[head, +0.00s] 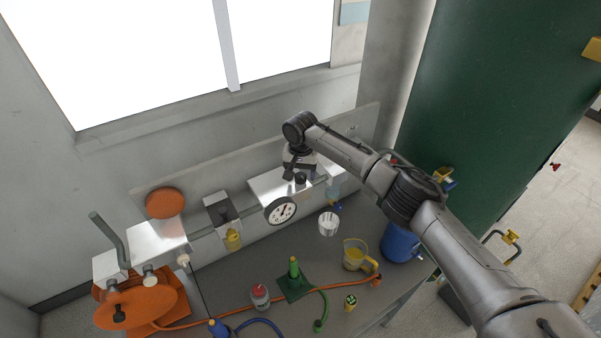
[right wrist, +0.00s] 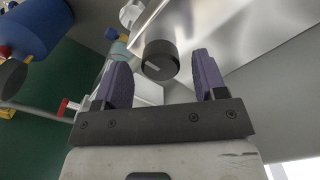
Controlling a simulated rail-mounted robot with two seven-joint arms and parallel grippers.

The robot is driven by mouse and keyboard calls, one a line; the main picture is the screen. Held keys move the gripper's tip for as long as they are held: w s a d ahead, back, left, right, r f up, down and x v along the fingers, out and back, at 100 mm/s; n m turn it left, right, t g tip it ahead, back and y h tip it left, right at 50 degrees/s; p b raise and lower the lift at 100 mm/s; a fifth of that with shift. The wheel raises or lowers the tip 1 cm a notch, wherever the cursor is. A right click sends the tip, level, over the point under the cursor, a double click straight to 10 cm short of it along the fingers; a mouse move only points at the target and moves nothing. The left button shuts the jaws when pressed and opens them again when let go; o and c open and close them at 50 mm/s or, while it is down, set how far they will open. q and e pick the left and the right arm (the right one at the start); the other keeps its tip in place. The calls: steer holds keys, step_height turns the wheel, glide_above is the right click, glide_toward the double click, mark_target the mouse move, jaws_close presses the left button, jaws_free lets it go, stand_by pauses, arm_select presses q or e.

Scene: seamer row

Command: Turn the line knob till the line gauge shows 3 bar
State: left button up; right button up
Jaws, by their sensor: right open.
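The line knob, a round black knob (head: 300,178), sits on the white metal box at the wall. In the right wrist view the knob (right wrist: 160,60) has a pale mark on its face. My right gripper (right wrist: 161,66) is open, its two purple fingers on either side of the knob with gaps to both. In the head view my right gripper (head: 294,168) is small and dark at the box. The line gauge (head: 281,211) is a white dial with a black rim below the box. Its needle slants up to the right; its numbers are too small to read. My left gripper is out of view.
A blue container (head: 399,243) stands at the right. A green cabinet (head: 500,90) fills the right side.

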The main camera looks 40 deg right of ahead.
steer(key=shift+f, duration=0.35)
steer(key=c, duration=0.9)
steer(key=shift+r, duration=0.1)
